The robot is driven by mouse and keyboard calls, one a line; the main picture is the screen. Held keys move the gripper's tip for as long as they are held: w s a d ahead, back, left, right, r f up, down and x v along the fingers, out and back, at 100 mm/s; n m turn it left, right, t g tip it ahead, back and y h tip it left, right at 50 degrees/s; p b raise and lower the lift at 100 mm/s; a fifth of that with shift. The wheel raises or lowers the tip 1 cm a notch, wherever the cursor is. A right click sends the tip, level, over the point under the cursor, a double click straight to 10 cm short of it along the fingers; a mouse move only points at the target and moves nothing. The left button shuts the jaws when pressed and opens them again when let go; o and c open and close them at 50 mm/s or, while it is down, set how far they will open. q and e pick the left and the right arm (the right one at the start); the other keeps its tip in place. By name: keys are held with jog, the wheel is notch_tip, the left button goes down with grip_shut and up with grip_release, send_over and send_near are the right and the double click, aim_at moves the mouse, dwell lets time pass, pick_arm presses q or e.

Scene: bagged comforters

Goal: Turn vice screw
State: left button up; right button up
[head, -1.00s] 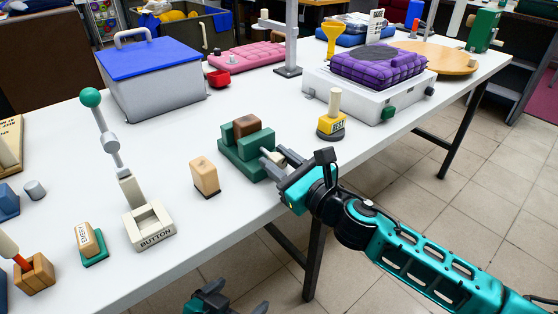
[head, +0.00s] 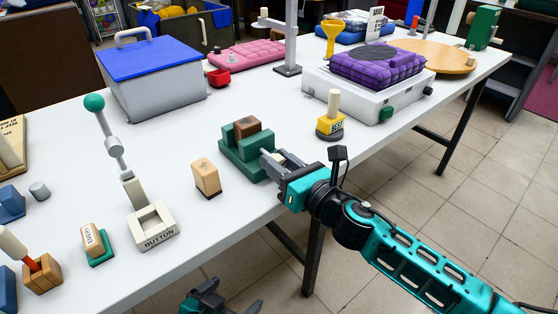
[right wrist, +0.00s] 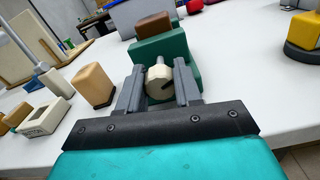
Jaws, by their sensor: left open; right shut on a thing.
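The green vice (head: 244,148) stands near the front edge of the white table, with a brown block (head: 247,126) between its jaws. It also shows in the right wrist view (right wrist: 178,47). The vice screw has a pale round knob (right wrist: 158,84) with a dark mark on its face. My right gripper (head: 275,160) is at the front of the vice, its fingers on both sides of the knob and shut on it. In the head view the fingers hide most of the knob. My left gripper (head: 225,304) is open and empty, low at the bottom, below the table edge.
A tan wooden block (head: 206,177) stands left of the vice, and a yellow stamp-like piece (head: 330,125) stands to its right. A lever with a green ball (head: 94,103) and a button box (head: 153,228) are further left.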

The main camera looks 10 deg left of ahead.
jog(key=o, duration=0.8)
jog(key=shift+c, duration=0.2)
jog(key=v, duration=1.3)
jog(key=shift+p, duration=0.3)
